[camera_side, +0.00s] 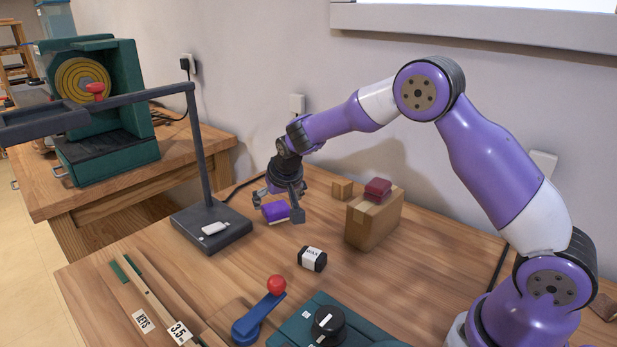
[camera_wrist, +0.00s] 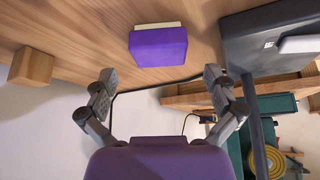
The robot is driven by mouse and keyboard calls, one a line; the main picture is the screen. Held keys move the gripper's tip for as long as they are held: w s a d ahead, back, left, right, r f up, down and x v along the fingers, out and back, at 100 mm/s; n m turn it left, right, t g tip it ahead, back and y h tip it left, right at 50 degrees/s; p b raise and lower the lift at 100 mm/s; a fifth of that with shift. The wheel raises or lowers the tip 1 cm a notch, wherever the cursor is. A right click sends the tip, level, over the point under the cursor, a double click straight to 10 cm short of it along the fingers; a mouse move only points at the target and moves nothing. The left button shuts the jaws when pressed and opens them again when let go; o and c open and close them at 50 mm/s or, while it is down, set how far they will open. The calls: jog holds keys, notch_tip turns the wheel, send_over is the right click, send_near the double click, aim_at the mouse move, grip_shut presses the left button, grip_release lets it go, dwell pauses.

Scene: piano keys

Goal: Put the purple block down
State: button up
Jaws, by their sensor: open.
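The purple block (camera_side: 275,211) is near the tabletop, behind the black wax block, in the side view. In the wrist view the purple block (camera_wrist: 158,48) lies just beyond my fingertips, with a cream strip along its far edge. My gripper (camera_side: 279,206) points down over it. In the wrist view my gripper (camera_wrist: 160,76) has its two fingers spread wide, with visible gaps to both sides of the block. Whether the block's underside rests flat on the wood is hard to see.
A dark lamp-like stand base (camera_side: 211,231) with a white piece is left of the block. A cardboard box (camera_side: 372,222) with a dark red block (camera_side: 377,189) on top is right. A small wooden cube (camera_side: 342,189) stands behind.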

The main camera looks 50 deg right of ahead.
jog(key=s+a+r+n+y, duration=0.1)
jog(key=s+a+r+n, duration=0.15)
jog(key=s+r, duration=0.95)
jog(key=s+a+r+n+y, duration=0.1)
jog(key=s+a+n, duration=0.1)
jog(key=s, duration=1.3)
jog(key=shift+a+r+n+y, duration=0.15)
jog(key=shift+a+n+y, duration=0.05)
jog(key=shift+n+y, duration=0.15)
